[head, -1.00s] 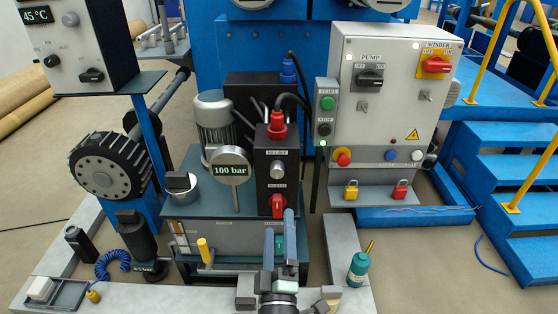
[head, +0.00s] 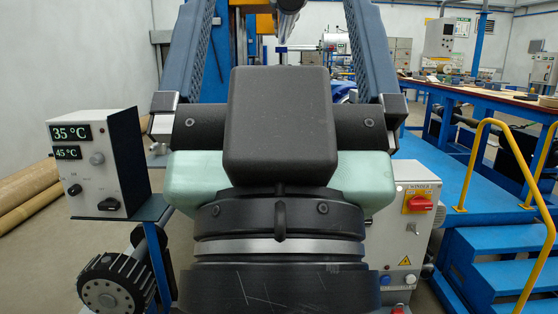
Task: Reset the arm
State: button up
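My gripper (head: 284,25) fills the middle of the head view, very close to the camera and pointing up and away. Its two blue-grey fingers stand wide apart, and I see nothing held between them. The fingertips run to or past the top edge of the picture. The dark wrist and pale green gripper body hide most of the machine behind, including the pump unit.
A control box with temperature displays (head: 90,165) stands at left, above a black gear wheel (head: 115,285). The winder panel (head: 415,235) is partly hidden at right. Blue steps (head: 500,245) with a yellow handrail (head: 470,165) are farther right.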

notch_tip(320, 180, up, 36)
jog(key=p, duration=3.3)
jog(key=shift+w+f+p, duration=0.15)
jog(key=shift+p, duration=0.2)
